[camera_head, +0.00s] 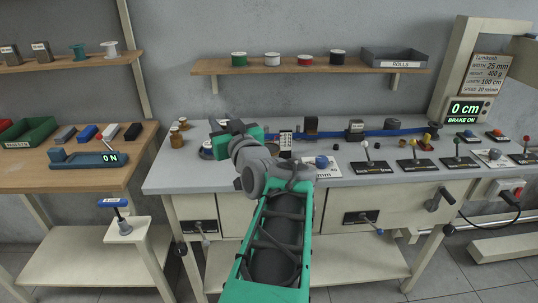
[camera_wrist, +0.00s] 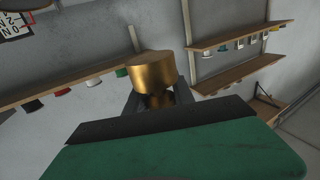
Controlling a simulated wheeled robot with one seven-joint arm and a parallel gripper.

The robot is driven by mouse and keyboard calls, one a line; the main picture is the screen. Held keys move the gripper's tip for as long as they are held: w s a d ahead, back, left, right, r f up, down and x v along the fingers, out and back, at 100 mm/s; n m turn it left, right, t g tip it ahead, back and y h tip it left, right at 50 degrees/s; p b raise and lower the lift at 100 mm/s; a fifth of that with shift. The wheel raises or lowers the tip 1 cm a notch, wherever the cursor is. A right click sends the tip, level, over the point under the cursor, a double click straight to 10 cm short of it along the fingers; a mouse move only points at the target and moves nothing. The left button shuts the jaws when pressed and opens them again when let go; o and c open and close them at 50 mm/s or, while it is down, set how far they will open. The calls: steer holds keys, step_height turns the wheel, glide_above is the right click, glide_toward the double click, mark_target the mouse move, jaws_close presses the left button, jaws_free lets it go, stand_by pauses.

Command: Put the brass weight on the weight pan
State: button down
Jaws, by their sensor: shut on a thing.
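A brass weight (camera_wrist: 151,72), a short golden cylinder with a narrower neck, sits between the fingers of my gripper (camera_wrist: 160,98) in the wrist view. The gripper is shut on it. In the head view my gripper (camera_head: 232,132) is over the left part of the bench, partly hidden by my own arm, and the held weight cannot be made out there. Two small brass-coloured pieces, one of them (camera_head: 176,138), stand at the bench's left end. I cannot clearly identify the weight pan; a dark round edge (camera_wrist: 24,4) shows at the wrist view's top left beside a printed label.
The grey bench (camera_head: 165,174) carries several levers on its right half and a blue strip along the back. A shelf (camera_head: 270,68) with spools and a grey bin hangs above. A wooden side table (camera_head: 40,181) stands left, across a gap.

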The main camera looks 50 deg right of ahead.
steer(key=s+d+r+m+g+h, duration=0.1)
steer(key=s+d+r+m+h, duration=0.1)
steer(key=s+d+r, duration=0.15)
steer(key=d+f, duration=0.3)
steer(key=d, duration=0.1)
steer(key=w+d+f, duration=0.1)
steer(key=d+f, duration=0.2)
steer(key=d, duration=0.1)
steer(key=w+d+f, duration=0.1)
steer(key=d+f, duration=0.2)
steer(key=d, duration=0.1)
steer(key=shift+w+d, duration=0.25)
steer(key=shift+w+d+f, duration=0.1)
steer(key=shift+d+f, duration=0.1)
steer(key=shift+f, duration=0.05)
steer(key=f, duration=0.2)
steer(key=shift+d+f, duration=0.25)
steer(key=shift+f, duration=0.15)
steer(key=shift+a+f, duration=0.1)
steer(key=shift+f, duration=0.2)
steer(key=shift+f, duration=0.1)
